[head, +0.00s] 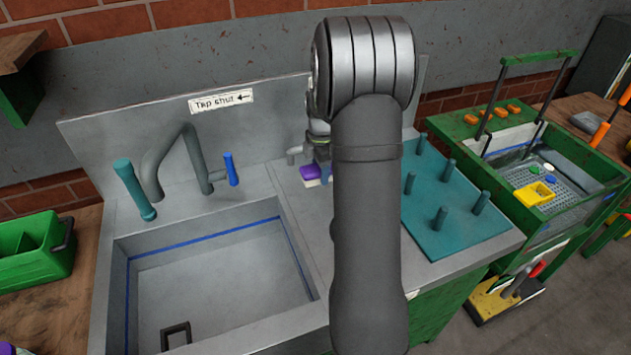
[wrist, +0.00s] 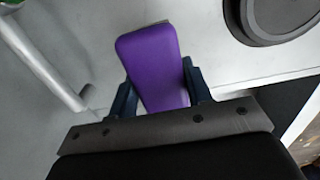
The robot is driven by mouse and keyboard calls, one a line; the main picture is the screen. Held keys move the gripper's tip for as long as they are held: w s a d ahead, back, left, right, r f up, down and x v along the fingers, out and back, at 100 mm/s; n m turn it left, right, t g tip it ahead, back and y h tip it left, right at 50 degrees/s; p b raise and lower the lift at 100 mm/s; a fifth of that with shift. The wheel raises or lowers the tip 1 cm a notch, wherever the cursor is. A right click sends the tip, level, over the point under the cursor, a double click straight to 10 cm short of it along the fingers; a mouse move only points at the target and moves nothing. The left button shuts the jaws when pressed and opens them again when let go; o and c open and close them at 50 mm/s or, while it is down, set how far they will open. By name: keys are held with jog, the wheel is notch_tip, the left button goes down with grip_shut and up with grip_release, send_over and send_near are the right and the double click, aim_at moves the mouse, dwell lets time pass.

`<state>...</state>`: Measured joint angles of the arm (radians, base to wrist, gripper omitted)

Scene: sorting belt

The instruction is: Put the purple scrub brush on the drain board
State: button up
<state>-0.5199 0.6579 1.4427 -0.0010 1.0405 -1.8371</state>
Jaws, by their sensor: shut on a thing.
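The purple scrub brush (wrist: 153,62) is between the two fingers of my gripper (wrist: 157,85) in the wrist view, and my gripper is shut on it. In the head view a small part of the purple scrub brush (head: 310,172) shows just left of my arm, over the counter right of the sink. My arm hides most of the gripper there. The drain board (head: 455,205) is a teal board with several upright pegs, right of my arm. My arm covers its left side.
The sink basin (head: 215,275) lies left of my arm, with a grey tap (head: 165,160) and a teal-handled post (head: 134,188) behind it. A backsplash (head: 265,120) rises behind the counter. A green cart (head: 540,185) stands at the right.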

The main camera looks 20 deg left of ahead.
jog(key=shift+a+f, duration=0.55)
jog(key=shift+a, duration=0.3)
jog(key=shift+f, duration=2)
jog(key=o, duration=1)
jog(key=shift+f, duration=0.15)
notch_tip(320, 180, up, 12)
jog(key=shift+r, duration=0.2)
jog(key=shift+f, duration=0.1)
send_over(315, 190)
jog(key=shift+f, duration=4.25)
